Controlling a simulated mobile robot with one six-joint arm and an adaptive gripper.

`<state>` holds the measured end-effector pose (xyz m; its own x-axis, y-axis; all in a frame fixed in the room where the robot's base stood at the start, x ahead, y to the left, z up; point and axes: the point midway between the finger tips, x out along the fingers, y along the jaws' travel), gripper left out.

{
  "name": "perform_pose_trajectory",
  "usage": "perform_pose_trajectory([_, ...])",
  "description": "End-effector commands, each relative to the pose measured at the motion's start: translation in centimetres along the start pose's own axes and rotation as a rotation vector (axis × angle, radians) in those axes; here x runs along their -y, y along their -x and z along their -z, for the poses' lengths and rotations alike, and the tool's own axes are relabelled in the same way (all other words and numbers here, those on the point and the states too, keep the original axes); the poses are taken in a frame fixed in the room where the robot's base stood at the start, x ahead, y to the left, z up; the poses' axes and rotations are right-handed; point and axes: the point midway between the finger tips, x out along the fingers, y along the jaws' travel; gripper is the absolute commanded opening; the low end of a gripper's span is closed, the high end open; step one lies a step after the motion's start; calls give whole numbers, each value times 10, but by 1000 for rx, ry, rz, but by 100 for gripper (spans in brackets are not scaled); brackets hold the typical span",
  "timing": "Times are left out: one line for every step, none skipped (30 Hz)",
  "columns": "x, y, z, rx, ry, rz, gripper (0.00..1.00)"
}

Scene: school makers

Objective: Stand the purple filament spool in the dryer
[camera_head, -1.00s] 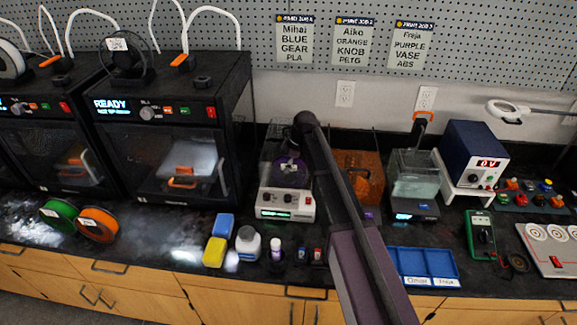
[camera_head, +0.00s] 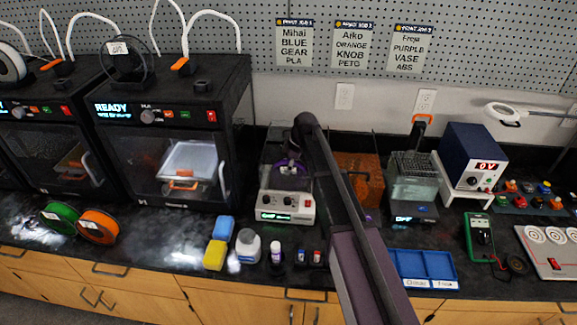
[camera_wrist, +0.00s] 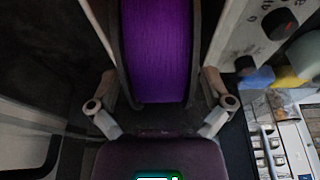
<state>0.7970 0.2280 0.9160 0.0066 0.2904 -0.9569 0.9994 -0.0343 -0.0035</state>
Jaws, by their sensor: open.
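The purple filament spool (camera_head: 290,166) stands on edge in the dryer, behind its front panel, partly covered by my arm in the head view. The dryer (camera_head: 285,205) is a light box with knobs and a lit green display. In the wrist view the purple winding of the spool (camera_wrist: 158,50) fills the middle between two dark flanges. My gripper (camera_wrist: 158,88) is open, its fingers apart on either side of the spool's near edge. The dryer's knobbed panel (camera_wrist: 262,30) is at right there. I cannot tell whether the fingers touch the flanges. The spool's bottom is hidden.
An orange box (camera_head: 358,175) and a scale with a clear container (camera_head: 414,185) stand right of the dryer. A black printer (camera_head: 170,130) stands close on the left. Sponges (camera_head: 218,242), bottles and a blue tray (camera_head: 424,265) lie along the front.

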Motion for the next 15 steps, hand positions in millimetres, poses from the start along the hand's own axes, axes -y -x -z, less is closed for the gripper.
perform_pose_trajectory([0, 6, 1, 0, 0, 0, 100])
perform_pose_trajectory([0, 8, 1, 0, 0, 0, 100])
perform_pose_trajectory([0, 11, 1, 0, 0, 0, 100])
perform_pose_trajectory([0, 14, 1, 0, 0, 0, 100])
perform_pose_trajectory([0, 16, 1, 0, 0, 0, 100])
perform_pose_trajectory([0, 20, 1, 0, 0, 0, 100])
perform_pose_trajectory([0, 22, 1, 0, 0, 0, 100])
perform_pose_trajectory([0, 25, 1, 0, 0, 0, 100])
perform_pose_trajectory([0, 29, 1, 0, 0, 0, 100])
perform_pose_trajectory([0, 32, 1, 0, 0, 0, 100])
perform_pose_trajectory([0, 34, 1, 0, 0, 0, 100])
perform_pose_trajectory([0, 38, 1, 0, 0, 0, 100])
perform_pose_trajectory([0, 40, 1, 0, 0, 0, 100])
perform_pose_trajectory([0, 43, 1, 0, 0, 0, 100])
perform_pose_trajectory([0, 46, 1, 0, 0, 0, 100])
